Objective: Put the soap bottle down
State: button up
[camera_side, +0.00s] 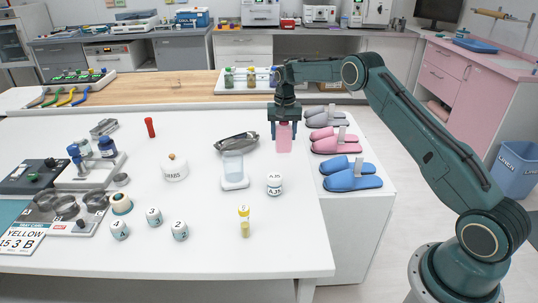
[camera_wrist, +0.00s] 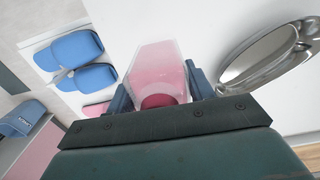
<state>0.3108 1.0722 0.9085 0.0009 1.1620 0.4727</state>
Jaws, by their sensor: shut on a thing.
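The soap bottle (camera_side: 284,138) is a pink, see-through block-shaped bottle with a darker red top. My gripper (camera_side: 284,122) is shut on its upper part from above, near the right edge of the white table (camera_side: 270,240). The bottle looks upright; I cannot tell whether its base touches the table. In the wrist view the pink bottle (camera_wrist: 158,72) sits between the two fingers of my gripper (camera_wrist: 160,95), with its red top nearest the palm.
Pink slippers (camera_side: 336,141) and blue slippers (camera_side: 350,173) sit on a lower white surface to the right.

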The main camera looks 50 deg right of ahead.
jog(key=shift+f, duration=0.7)
jog(key=shift+f, duration=0.1)
jog(key=o, duration=1.2)
jog(key=shift+f, duration=0.1)
jog(key=shift+o, duration=0.2)
jog(key=shift+r, duration=0.2)
notch_tip(320, 180, up, 11)
jog(key=shift+f, duration=0.1)
jog(key=shift+r, duration=0.6)
